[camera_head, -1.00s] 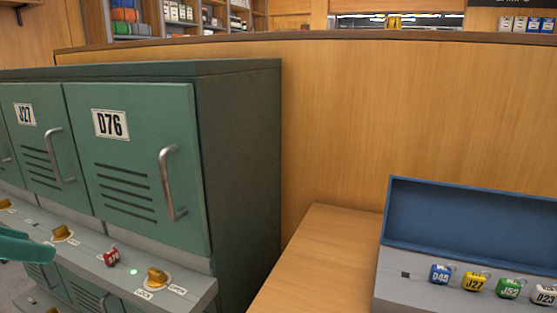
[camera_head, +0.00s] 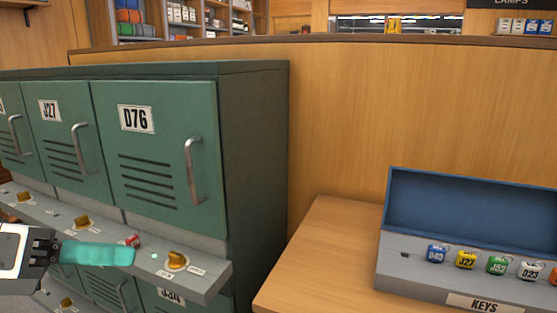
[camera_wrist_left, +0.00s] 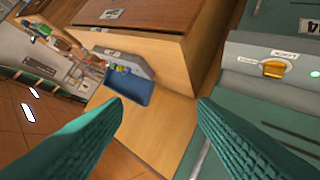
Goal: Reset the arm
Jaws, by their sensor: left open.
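My left gripper (camera_head: 98,254) comes in from the left in the head view, in front of the locker ledge. Its teal fingers stand apart and empty in the left wrist view (camera_wrist_left: 160,105). My right gripper is in neither view.
Green lockers labelled D76 (camera_head: 136,118) and J27 (camera_head: 49,110) have shut doors with bar handles. A wooden counter (camera_head: 315,240) holds an open blue-lidded key box (camera_head: 400,285) with several coloured tags. A wooden partition (camera_head: 340,110) stands behind.

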